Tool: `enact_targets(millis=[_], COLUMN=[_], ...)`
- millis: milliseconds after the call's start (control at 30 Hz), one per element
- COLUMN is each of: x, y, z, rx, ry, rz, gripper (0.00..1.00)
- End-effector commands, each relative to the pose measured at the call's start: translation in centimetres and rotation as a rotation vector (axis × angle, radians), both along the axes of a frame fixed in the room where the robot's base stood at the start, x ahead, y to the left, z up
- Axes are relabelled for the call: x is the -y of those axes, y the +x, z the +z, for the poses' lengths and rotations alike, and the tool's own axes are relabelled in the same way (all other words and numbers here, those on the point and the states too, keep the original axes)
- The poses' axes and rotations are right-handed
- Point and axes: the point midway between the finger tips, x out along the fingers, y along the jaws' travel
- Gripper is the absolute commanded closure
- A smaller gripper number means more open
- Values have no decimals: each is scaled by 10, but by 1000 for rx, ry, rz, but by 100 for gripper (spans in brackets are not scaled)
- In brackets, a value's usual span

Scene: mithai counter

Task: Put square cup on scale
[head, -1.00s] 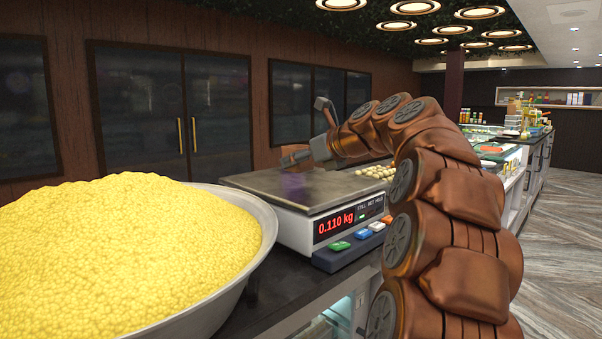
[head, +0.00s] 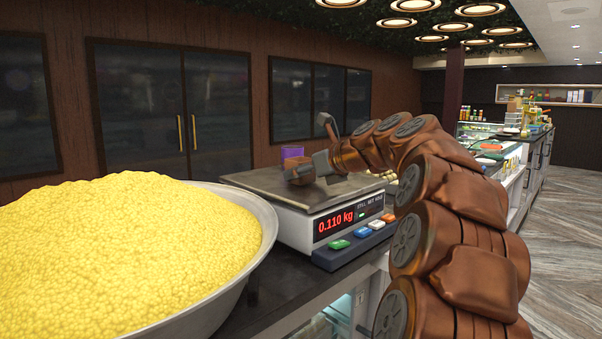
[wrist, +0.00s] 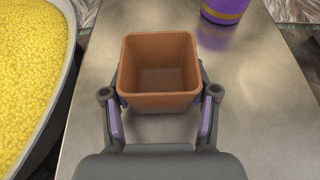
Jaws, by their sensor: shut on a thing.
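The square cup (wrist: 160,72) is brown-orange, open-topped and empty, and stands upright in the wrist view. My gripper (wrist: 160,98) is shut on it, with one finger on each side. The scale (head: 260,183) is a flat metal weighing plate on a pale body, and its red display reads 0.110 kg. In the head view, my gripper (head: 305,170) is low over the plate. The wrist view shows the plate (wrist: 110,145) under the cup. I cannot tell whether the cup's base touches it.
A purple cup (head: 292,153) with a yellow band stands behind my gripper; it also shows in the wrist view (wrist: 223,10). A wide metal bowl (head: 262,230) heaped with yellow grains (head: 110,250) is close on the left. Pale round sweets lie behind the scale.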

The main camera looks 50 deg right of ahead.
Motion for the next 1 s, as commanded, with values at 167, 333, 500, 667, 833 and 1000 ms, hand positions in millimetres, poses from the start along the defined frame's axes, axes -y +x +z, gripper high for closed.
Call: enact_targets(millis=[167,333,500,667,833,1000], x=[0,0,0,0,0,0], y=[0,0,0,0,0,-3], z=[0,-2,-2,-2,-2,1], rx=[0,0,0,0,0,0], ry=[0,0,0,0,0,0], rz=[0,0,0,0,0,0], gripper=[67,38,20,16,16,16])
